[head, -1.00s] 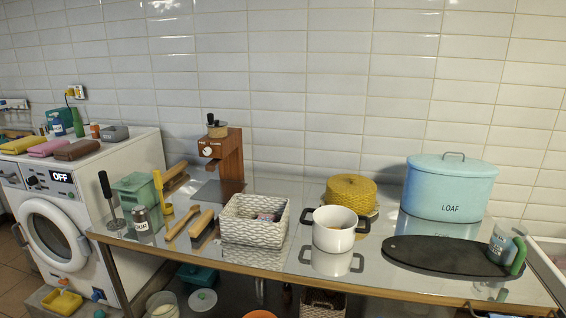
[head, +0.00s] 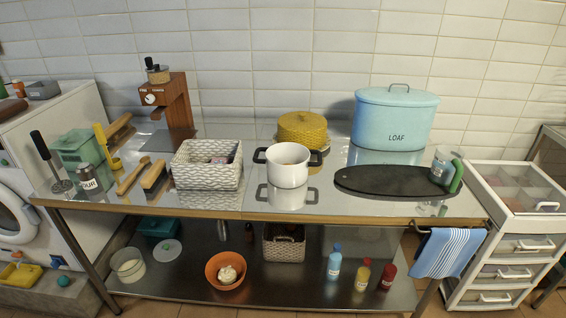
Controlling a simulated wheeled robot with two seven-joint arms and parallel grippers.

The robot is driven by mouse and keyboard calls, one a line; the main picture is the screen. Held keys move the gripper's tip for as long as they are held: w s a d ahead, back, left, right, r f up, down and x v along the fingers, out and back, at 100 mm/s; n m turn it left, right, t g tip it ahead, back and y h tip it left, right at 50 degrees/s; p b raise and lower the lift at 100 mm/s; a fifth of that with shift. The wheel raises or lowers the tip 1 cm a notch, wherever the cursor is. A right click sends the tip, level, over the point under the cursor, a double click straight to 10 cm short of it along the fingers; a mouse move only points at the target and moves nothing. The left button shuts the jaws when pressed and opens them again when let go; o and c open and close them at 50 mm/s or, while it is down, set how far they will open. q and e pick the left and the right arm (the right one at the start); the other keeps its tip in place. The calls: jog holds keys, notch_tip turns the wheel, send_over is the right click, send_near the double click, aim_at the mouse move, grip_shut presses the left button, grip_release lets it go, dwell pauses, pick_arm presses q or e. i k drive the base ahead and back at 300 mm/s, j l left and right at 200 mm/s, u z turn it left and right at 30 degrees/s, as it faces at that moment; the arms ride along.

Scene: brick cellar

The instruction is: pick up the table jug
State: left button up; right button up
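A clear jug with a green handle (head: 441,166) stands upright at the right end of the steel table (head: 330,206), by the tip of a dark oval board (head: 385,181). Its handle is on the right side. I cannot tell whether its base rests on the board or beside it. Neither of my grippers is in view.
A blue loaf bin (head: 396,118) stands behind the board. A striped towel (head: 445,254) hangs at the front right. A white drawer unit (head: 505,230) stands right of the table.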

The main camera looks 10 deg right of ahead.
aim_at(447, 169)
jog(key=z, duration=1.4)
